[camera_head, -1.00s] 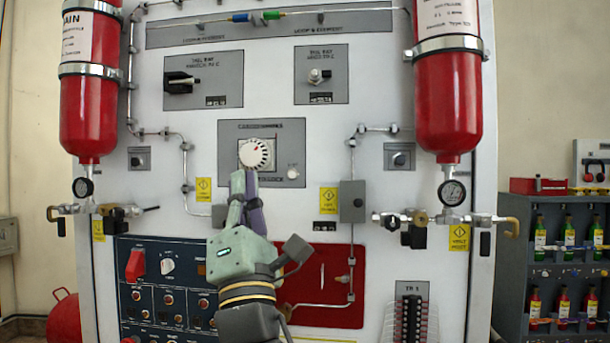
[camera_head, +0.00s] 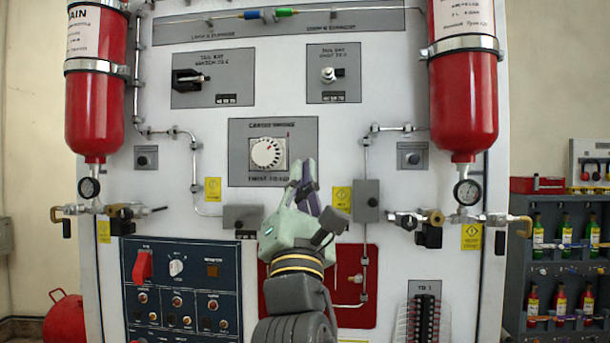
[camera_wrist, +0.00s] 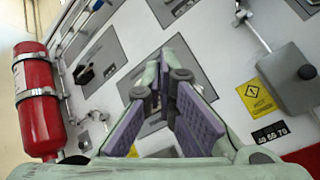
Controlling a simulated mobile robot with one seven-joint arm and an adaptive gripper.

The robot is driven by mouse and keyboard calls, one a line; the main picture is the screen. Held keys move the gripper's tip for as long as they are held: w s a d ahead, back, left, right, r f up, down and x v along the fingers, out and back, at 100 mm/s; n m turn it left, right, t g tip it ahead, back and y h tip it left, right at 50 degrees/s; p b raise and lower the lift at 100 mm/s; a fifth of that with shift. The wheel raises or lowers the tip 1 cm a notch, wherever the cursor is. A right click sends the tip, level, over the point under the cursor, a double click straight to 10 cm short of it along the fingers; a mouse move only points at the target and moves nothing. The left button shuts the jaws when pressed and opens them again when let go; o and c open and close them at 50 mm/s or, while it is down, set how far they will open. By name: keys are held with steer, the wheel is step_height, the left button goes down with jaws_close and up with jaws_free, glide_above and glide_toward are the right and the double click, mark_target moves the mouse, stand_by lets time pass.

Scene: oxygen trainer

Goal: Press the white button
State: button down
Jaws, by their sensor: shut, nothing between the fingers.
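The grey central panel (camera_head: 240,135) with a round white dial (camera_head: 267,153) is on the upright white board. The small white button at the panel's lower right does not show now; my gripper's fingers cover that area in the head view. My gripper (camera_head: 305,167) is shut and empty, fingertips raised at the panel's right side, right of the dial. In the wrist view, its green fingers with purple pads (camera_wrist: 170,78) hide much of the board ahead. I cannot tell whether the fingertips touch the panel.
Red cylinders (camera_head: 97,90) (camera_head: 463,95) with gauges flank the board. A thin pipe and grey box (camera_head: 366,200) stand right of my gripper. A blue switch panel (camera_head: 180,265) is lower left. A bottle rack (camera_head: 562,250) stands at the right.

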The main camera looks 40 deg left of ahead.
steer(key=w+a, duration=0.4)
steer(key=w, duration=0.3)
steer(key=shift+w+a+p, duration=0.15)
steer(key=shift+a+p, duration=0.1)
steer(key=shift+p, duration=0.05)
steer(key=shift+w+a, duration=0.1)
steer(key=shift+w, duration=0.05)
stand_by(1.2)
steer(key=shift+w+a, duration=0.15)
steer(key=shift+w, duration=0.05)
steer(key=shift+w+a, duration=0.2)
steer(key=shift+w, duration=0.15)
stand_by(0.9)
steer(key=shift+s, duration=0.1)
steer(key=shift+s+d+f, duration=0.1)
steer(key=shift+s+d, duration=0.3)
steer(key=shift+s, duration=0.2)
steer(key=s+d, duration=0.1)
steer(key=s, duration=0.2)
steer(key=s+d, duration=0.1)
steer(key=shift+s+d, duration=0.15)
steer(key=shift+d, duration=0.2)
